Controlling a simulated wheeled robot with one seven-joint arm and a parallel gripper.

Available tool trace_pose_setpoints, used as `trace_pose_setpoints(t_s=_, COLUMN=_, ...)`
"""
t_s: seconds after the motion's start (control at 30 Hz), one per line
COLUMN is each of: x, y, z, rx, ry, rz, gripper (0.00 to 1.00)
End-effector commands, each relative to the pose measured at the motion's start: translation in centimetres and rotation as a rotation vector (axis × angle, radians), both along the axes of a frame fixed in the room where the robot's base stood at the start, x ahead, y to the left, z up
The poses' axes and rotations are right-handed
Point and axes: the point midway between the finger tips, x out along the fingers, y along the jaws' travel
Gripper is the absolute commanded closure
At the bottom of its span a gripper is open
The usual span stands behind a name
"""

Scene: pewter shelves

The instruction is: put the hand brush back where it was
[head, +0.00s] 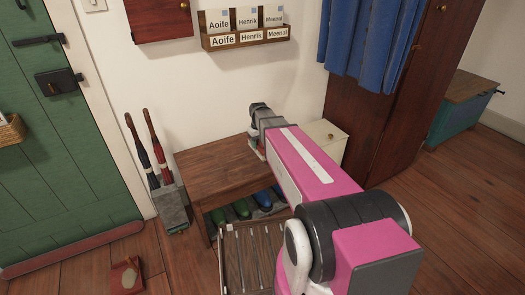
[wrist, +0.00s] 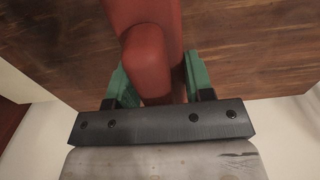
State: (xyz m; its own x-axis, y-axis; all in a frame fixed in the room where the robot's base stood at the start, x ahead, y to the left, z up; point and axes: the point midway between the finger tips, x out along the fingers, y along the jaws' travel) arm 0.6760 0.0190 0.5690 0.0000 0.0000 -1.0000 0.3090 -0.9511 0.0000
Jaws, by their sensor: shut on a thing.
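The hand brush (wrist: 151,55) shows in the wrist view as a red, rounded body that runs up out of the top of the picture. My gripper (wrist: 158,88) is shut on it, with a green finger on each side. Its bristles are not visible. In the head view my gripper (head: 257,150) is over the back right part of the wooden bench (head: 205,168), close to the wall. I cannot make out the brush in the head view. In the wrist view the brown wooden bench top (wrist: 245,45) lies behind the brush.
An umbrella stand (head: 172,207) is to the left and a cream cabinet (head: 325,140) to the right. A name-card rack (head: 245,38) hangs above. A small red-brown item (head: 125,277) lies on the floor.

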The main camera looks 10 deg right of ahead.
Motion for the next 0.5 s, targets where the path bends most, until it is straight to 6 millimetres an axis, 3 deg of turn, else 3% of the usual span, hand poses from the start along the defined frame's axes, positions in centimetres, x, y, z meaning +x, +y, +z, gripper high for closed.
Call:
trace_pose_setpoints(t_s=0.2, x=1.0, y=-2.0, z=-1.3, rx=0.000, ry=0.000, rz=-0.001, gripper=0.71)
trace_pose_setpoints(t_s=0.37, x=1.1, y=-2.1, z=-2.1, rx=0.000, ry=0.000, rz=0.001, gripper=0.71)
trace_pose_setpoints(t_s=0.5, x=1.1, y=-2.1, z=-3.9, rx=0.000, ry=0.002, rz=0.000, gripper=0.71)
